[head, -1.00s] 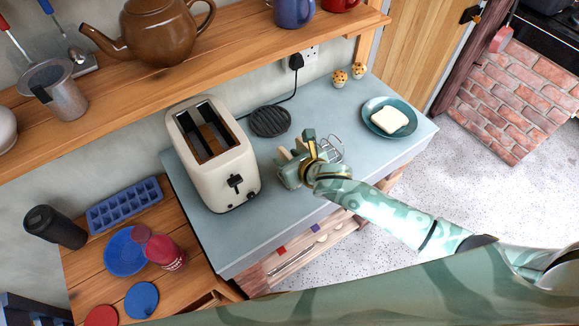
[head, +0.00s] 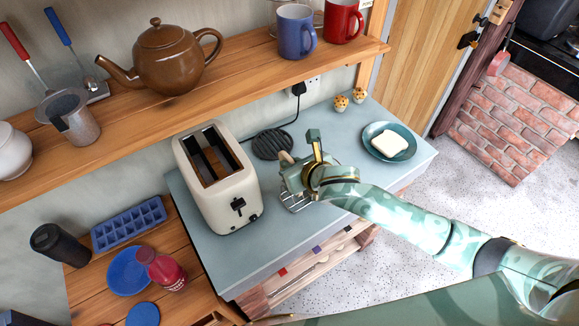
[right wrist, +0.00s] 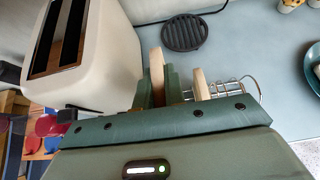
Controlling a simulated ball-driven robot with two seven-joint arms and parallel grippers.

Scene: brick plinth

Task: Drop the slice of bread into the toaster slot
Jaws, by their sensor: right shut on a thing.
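The cream toaster (head: 238,200) stands on the blue-grey worktop with its two long slots facing up. It is also at upper left in the right wrist view (right wrist: 105,65). My right gripper (head: 294,170) is to the right of the toaster, by the wire toast rack (head: 297,201). In the right wrist view my right gripper (right wrist: 158,92) is shut on the slice of bread (right wrist: 157,66), which shows edge-on as a thin tan strip. Another pale slice edge (right wrist: 200,84) shows at the rack. The gripper hides part of the rack in the head view. My left gripper is not in view.
A black round trivet (head: 273,144) and a power cord lie behind the gripper. A teal plate (head: 370,148) with a white block is at right. The wooden shelf (head: 190,100) with teapot and mugs overhangs the back. The worktop's front strip is clear.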

